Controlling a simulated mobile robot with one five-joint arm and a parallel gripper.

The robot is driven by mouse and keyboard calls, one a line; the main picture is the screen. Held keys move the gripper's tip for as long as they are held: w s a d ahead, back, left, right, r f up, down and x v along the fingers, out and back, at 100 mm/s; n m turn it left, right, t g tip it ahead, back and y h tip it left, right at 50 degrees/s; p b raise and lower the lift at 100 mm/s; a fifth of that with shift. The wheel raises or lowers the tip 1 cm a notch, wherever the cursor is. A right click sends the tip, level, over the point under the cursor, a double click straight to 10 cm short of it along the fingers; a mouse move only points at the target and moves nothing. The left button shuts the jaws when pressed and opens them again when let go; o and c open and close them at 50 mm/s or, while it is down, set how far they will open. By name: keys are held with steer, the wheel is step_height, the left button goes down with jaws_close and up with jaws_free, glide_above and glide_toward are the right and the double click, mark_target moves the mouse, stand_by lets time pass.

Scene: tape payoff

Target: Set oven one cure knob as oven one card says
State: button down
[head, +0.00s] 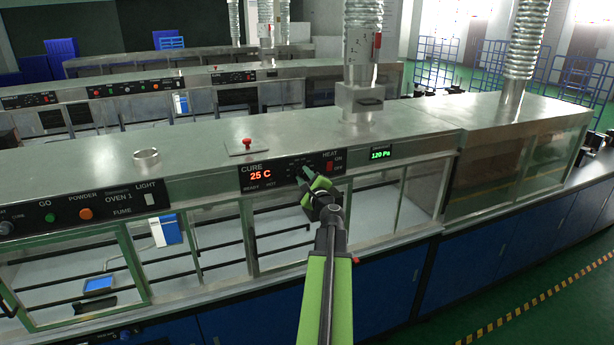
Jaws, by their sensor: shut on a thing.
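The CURE panel (262,177) is a black strip on the front of the near metal oven, with a red display reading 25 C. My gripper (309,174) is at the dial right of that display, shut on the cure knob. The jaws cover most of the knob, so its pointer cannot be read. My green and black arm reaches up to it from the bottom. A blue and white card-like item (167,231) hangs behind the glass at left; its text is too small to read, and I cannot tell whether it is the oven one card.
A red HEAT switch (328,168) is close right of my gripper, and a green 120 Pa display (381,154) is farther right. An OVEN 1 panel (100,205) with GO, POWDER and LIGHT controls is at left. A red knob (247,143) stands on the oven top.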

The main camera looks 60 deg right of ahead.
steer(key=m, duration=0.5)
steer(key=shift+d+r, duration=0.1)
steer(key=shift+r, duration=0.05)
steer(key=m, duration=0.4)
steer(key=shift+g+p, duration=0.3)
steer(key=shift+p, duration=0.1)
steer(key=shift+m, duration=0.3)
steer(key=c, duration=1.1)
jaws_free()
